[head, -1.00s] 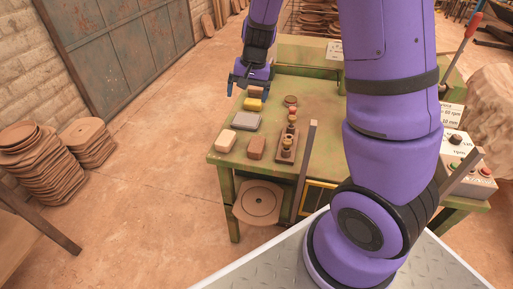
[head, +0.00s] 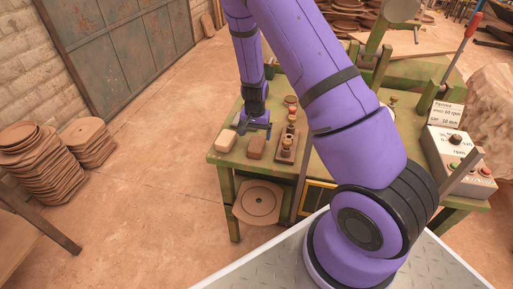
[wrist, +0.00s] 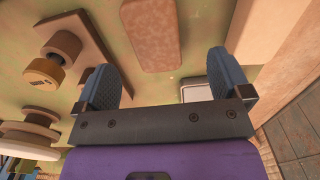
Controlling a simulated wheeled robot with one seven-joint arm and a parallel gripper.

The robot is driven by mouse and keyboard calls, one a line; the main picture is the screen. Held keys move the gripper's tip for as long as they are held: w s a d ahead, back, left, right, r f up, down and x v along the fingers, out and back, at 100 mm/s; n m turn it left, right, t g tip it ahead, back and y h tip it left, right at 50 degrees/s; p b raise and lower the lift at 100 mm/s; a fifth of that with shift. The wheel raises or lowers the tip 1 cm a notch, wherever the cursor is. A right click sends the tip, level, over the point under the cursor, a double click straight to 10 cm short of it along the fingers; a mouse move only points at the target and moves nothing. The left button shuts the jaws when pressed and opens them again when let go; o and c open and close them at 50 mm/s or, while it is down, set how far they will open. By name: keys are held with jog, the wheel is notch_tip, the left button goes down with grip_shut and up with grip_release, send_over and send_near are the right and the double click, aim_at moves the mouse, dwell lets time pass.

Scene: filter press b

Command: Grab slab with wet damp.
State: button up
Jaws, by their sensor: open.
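My gripper (head: 258,127) is open and empty above the near left part of the green table. A reddish-brown slab (head: 256,149) with a mottled face lies just in front of it; in the wrist view the slab (wrist: 150,32) is ahead of the fingers (wrist: 168,78), apart from them. A cream slab (head: 226,140) lies to the left of the brown one. A pale grey piece (wrist: 195,92), mostly hidden by my gripper, shows between the fingers in the wrist view. The yellow slab is hidden by my arm. Dampness cannot be told clearly on any slab.
A wooden board with knobbed pegs (head: 288,146) stands right of the brown slab, close to one finger's side. A control box (head: 459,155) with buttons is at the table's right. The green table (head: 232,161) has its near left edge close by. Stacked plates (head: 48,165) are on the floor.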

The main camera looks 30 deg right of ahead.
aim_at(257, 143)
jog(key=shift+s+d+f, duration=0.1)
jog(key=shift+s+f, duration=0.05)
jog(key=shift+f, duration=1.4)
jog(key=shift+s+d+f, duration=0.1)
jog(key=shift+f, duration=1.4)
jog(key=c, duration=1.3)
